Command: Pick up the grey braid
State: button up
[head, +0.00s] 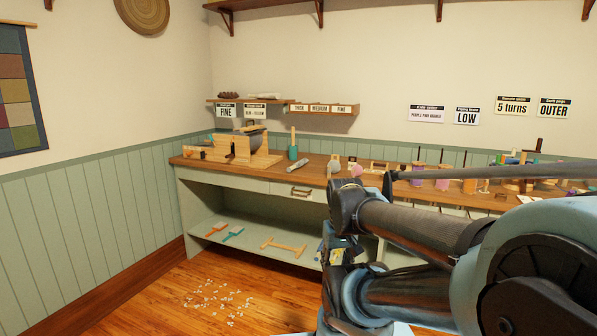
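I cannot tell for sure which thing is the grey braid. A pale grey-white elongated bundle (265,96) lies on the small wall shelf, next to a dark brown braided-looking bundle (229,95). A small grey elongated piece (299,166) lies on the wooden worktop near its front edge. All are too small to make out their weave. My arm crosses the right foreground, well in front of these things. I cannot make out my gripper's fingers.
The worktop (320,174) runs along the back wall. A wooden drum machine (245,148) stands at its left, a green pot (293,152) beside it, and several spools at the right. Floor at left is open, with white scraps (215,300).

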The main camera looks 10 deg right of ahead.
aim_at(301, 162)
jog(key=z, duration=0.25)
jog(key=i, duration=1.3)
jog(key=z, duration=0.1)
